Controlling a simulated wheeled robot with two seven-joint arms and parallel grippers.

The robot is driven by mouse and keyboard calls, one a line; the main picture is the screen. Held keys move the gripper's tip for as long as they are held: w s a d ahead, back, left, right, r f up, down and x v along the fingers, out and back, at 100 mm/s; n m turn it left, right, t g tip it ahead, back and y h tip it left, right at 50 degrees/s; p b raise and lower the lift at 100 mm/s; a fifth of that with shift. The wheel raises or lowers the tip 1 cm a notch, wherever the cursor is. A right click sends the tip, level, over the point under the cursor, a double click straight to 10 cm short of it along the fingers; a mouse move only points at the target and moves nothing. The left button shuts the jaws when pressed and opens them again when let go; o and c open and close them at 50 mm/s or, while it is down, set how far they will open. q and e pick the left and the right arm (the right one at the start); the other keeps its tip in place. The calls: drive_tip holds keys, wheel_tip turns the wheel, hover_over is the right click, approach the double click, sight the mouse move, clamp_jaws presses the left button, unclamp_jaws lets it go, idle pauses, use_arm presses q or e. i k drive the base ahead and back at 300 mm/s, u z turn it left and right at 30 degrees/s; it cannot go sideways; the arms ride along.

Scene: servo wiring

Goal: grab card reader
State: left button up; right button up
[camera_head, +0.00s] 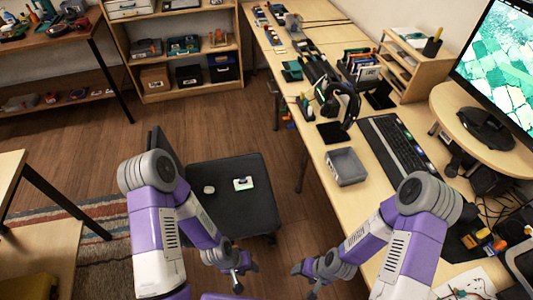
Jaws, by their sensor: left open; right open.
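A small white and green item with a dark part on top (243,184) lies on the black chair seat (232,215); it may be the card reader, but it is too small to tell. My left gripper (246,277) is open and empty, in front of the chair seat and nearer to me than the item. My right gripper (305,280) is open and empty, to the right of the left one, near the left edge of the desk. Neither gripper touches the item.
A small pale rounded object (209,189) lies left of the item on the seat. The long desk (310,115) on the right holds a grey bin (346,167), a keyboard (395,145), a headphone stand and a monitor (500,62). Shelves stand at the back.

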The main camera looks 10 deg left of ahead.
sight(238, 185)
drive_tip(key=k, duration=0.65)
drive_tip(key=u, duration=0.8)
drive_tip(key=i, duration=0.75)
drive_tip(key=u, duration=0.5)
drive_tip(key=i, duration=0.65)
drive_tip(key=z, duration=0.05)
